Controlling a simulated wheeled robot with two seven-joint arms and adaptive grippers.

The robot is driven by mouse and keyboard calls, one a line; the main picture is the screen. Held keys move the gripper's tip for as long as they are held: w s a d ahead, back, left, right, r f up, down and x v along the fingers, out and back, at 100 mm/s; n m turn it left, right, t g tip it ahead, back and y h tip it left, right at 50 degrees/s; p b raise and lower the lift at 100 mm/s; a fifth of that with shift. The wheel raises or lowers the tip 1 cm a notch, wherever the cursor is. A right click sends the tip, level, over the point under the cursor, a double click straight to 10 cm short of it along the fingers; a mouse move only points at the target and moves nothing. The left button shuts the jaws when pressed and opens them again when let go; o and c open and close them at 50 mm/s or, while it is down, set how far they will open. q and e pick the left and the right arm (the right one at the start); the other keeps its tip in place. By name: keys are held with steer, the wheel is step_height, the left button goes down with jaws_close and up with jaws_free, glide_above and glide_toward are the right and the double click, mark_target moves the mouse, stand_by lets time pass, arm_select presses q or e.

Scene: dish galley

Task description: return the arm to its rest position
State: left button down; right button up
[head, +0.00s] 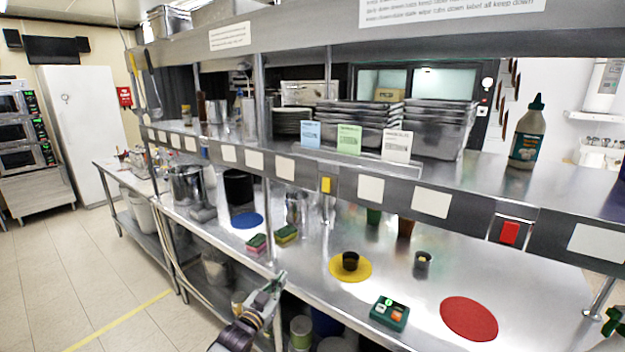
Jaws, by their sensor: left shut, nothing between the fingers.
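My left gripper (275,282) is at the lower middle of the head view, at the front edge of the steel counter (300,262). Its fingers are shut with nothing between them. It is apart from the sponges and the other things on the counter. The forearm comes up from the bottom edge of the view.
Two sponges (257,243) lie behind the gripper. A black cup (350,261) stands on a yellow mat (364,273). A green box with buttons (389,313) and a red mat (469,319) lie to the right. A shelf (300,155) on posts runs above. Floor is clear at left.

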arm_select(q)
steer(key=s+a+f+n+g+y, duration=0.15)
steer(key=a+f, duration=0.35)
steer(key=f, duration=0.6)
steer(key=s+a+f+g+y, duration=0.3)
steer(key=a+f, duration=0.2)
steer(key=f, duration=0.5)
steer(key=s+a+f+n+g+y, duration=0.15)
steer(key=a+f, duration=0.35)
steer(key=f, duration=0.6)
steer(key=s+a+f+g+y, duration=0.1)
steer(key=s+a+f+g, duration=0.15)
steer(key=s+f, duration=0.65)
steer(key=s+a+f+g+y, duration=0.15)
steer(key=s+a+f, duration=0.25)
steer(key=s+f, duration=0.55)
steer(key=s+f+g, duration=0.2)
steer(key=s+f, duration=0.2)
steer(key=s, duration=0.9)
steer(key=s+f+g, duration=0.2)
steer(key=s+f, duration=0.2)
steer(key=s, duration=0.9)
steer(key=s+d+f+n+g, duration=0.1)
steer(key=s+f, duration=0.3)
steer(key=s, duration=0.8)
steer(key=shift+s+g, duration=0.4)
arm_select(e)
steer(key=shift+s+a, duration=0.15)
steer(key=shift+a, duration=0.3)
